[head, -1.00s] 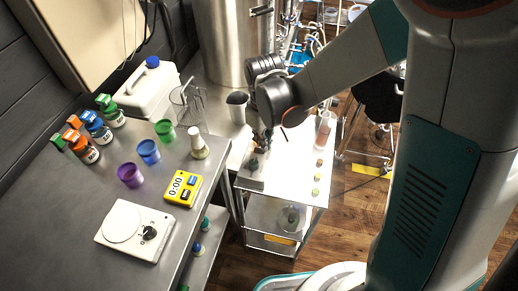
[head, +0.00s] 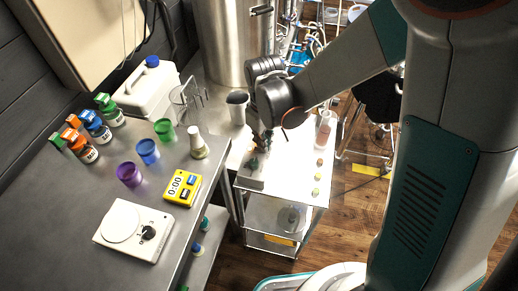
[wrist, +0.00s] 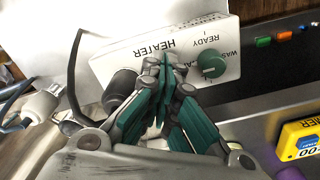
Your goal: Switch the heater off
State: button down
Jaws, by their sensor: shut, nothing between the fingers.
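The heater control box (wrist: 130,65) is a pale box with the words HEATER and READY, upside down in the wrist view. A green knob (wrist: 211,64) sits on its face. A dark rounded part (wrist: 122,86) stands beside the HEATER label. My gripper (wrist: 168,75) is shut and empty, its teal fingers right over the box face, between the dark part and the green knob. Whether the fingertips touch the box I cannot tell. The heater switch's setting is not readable.
The steel bench (head: 65,190) at left carries a hot plate (head: 134,230), a yellow timer (head: 181,187), cups and bottles. In the wrist view a white plug (wrist: 40,106) and cable lie at left.

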jog(key=shift+f+b, duration=0.55)
jog(key=shift+f, duration=0.15)
jog(key=shift+r, duration=0.2)
jog(key=shift+r+p, duration=2.5)
jog(key=shift+r, duration=0.9)
